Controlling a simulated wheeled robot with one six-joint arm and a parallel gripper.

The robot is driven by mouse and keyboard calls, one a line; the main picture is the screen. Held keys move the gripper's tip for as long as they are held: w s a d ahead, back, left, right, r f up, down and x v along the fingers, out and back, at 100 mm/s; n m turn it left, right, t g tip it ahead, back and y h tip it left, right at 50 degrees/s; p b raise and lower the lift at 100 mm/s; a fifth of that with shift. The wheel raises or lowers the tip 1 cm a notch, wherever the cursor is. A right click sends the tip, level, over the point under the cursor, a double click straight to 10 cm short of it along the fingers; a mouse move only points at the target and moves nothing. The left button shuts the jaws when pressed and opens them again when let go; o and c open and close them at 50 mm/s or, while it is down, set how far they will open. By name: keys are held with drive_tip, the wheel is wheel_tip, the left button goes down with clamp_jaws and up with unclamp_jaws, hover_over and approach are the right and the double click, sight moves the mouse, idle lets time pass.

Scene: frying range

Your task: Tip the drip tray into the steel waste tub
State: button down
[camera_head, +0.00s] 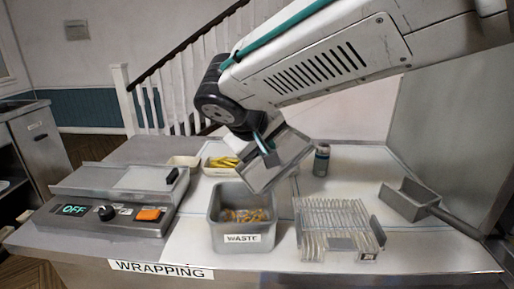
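The grey steel waste tub (231,237), labelled WASTE, stands on the counter in the middle. Yellow-brown bits (245,215) lie in it. My gripper (266,152) hangs above the back right of the tub. It appears shut on the edge of a flat grey metal tray, the drip tray (283,160). The drip tray is off the counter and steeply tilted, its lower end close above the tub's right rim. I cannot see whether anything is left in the tray. The fingertips are partly hidden by the tray and wrist.
A wire rack (333,223) stands right of the tub, with a grey scoop (411,201) farther right. A wrapping machine (110,200) showing OFF is at the left. Behind are a tray with yellow pieces (222,163), a pale tray (183,161) and a small canister (321,160).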

sight(281, 156)
drive_tip(key=shift+w+d+f+g+y, duration=0.1)
drive_tip(key=shift+w+d+g+y, duration=0.2)
drive_tip(key=shift+d+y, duration=0.3)
drive_tip(key=d+f+g+y, duration=0.1)
drive_tip(key=y, duration=0.1)
drive_tip(key=w+d+f+m+g+y, duration=0.1)
drive_tip(key=y, duration=0.1)
drive_tip(key=shift+f+g, duration=0.2)
drive_tip(key=shift+g, duration=0.1)
drive_tip(key=shift+r+y, duration=0.1)
drive_tip(key=shift+y, duration=0.2)
drive_tip(key=shift+r, duration=0.65)
drive_tip(key=shift+s, duration=0.1)
